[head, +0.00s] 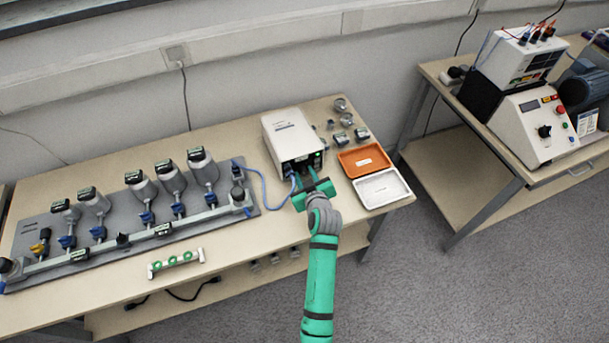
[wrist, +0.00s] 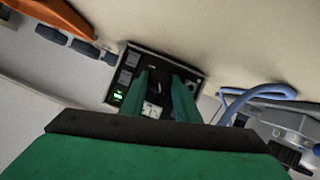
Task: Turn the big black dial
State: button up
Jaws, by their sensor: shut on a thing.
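A white box-shaped instrument (head: 288,136) stands on the wooden bench, its black front panel facing me. In the wrist view the panel (wrist: 124,68) shows a small lit green display (wrist: 118,97). My gripper (head: 306,178) is right in front of this panel. In the wrist view the two green fingers of my gripper (wrist: 162,85) reach to the panel and are shut on the black dial (wrist: 157,82). The dial is dark against the dark panel and partly hidden between the fingers, so its exact turn angle cannot be told.
An orange tray (head: 364,160) and a white tray (head: 381,188) lie right of the instrument. Another bench with a controller (head: 535,125) stands right.

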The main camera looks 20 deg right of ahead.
jog(key=m+y, duration=0.2)
jog(key=m, duration=0.1)
jog(key=shift+d+f+y, duration=0.1)
jog(key=shift+y, duration=0.3)
dwell(0.3)
jog(key=o, duration=0.8)
jog(key=shift+s+d, duration=0.1)
jog(key=shift+s, duration=0.2)
jog(key=v, duration=1)
jog(key=shift+r, duration=0.4)
